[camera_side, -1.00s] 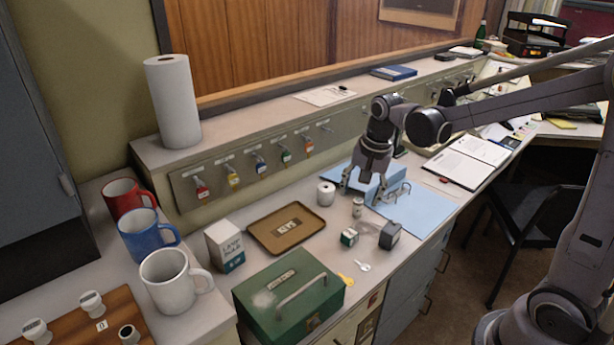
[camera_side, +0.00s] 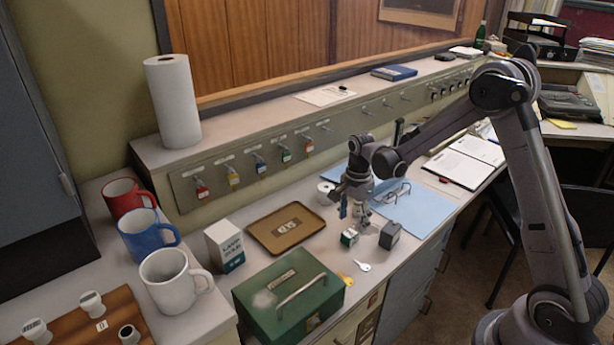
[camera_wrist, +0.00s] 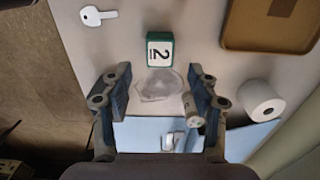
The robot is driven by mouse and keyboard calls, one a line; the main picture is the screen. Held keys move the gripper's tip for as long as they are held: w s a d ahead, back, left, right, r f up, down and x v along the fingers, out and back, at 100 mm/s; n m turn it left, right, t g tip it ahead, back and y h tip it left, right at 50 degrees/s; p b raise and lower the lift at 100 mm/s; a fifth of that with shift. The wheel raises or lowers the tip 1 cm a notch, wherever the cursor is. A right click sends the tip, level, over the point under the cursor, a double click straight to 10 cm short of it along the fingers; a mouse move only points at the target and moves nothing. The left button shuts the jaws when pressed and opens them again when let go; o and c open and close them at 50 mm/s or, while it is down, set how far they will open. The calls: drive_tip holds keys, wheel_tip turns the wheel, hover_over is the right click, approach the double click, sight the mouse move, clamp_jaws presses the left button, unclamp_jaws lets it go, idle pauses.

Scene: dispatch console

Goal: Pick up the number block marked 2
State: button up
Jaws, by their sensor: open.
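The number block marked 2 (camera_wrist: 160,50) is a small green block with a white face and a black 2, lying between and beyond my fingertips in the wrist view. In the side view the small green-and-white block (camera_side: 349,238) sits on the counter beside a dark grey block (camera_side: 389,235). My gripper (camera_side: 354,211) is open and empty, pointing down just behind the small block. In the wrist view my gripper (camera_wrist: 160,82) has its fingers spread wide, with the block apart from both.
A clear crumpled item (camera_wrist: 158,86) lies between my fingers. A small vial (camera_wrist: 192,110) shows close by the right finger. A white roll (camera_wrist: 262,101), brown tray (camera_side: 263,242), key (camera_side: 362,266), green cash box (camera_side: 258,300) and blue sheet (camera_side: 425,212) lie around.

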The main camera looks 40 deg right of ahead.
sight(350, 233)
drive_tip(key=shift+a+f, duration=0.2)
drive_tip(key=shift+f, duration=1.2)
drive_tip(key=shift+a+f, duration=0.2)
drive_tip(key=shift+f, duration=1.15)
drive_tip(key=c, duration=1.1)
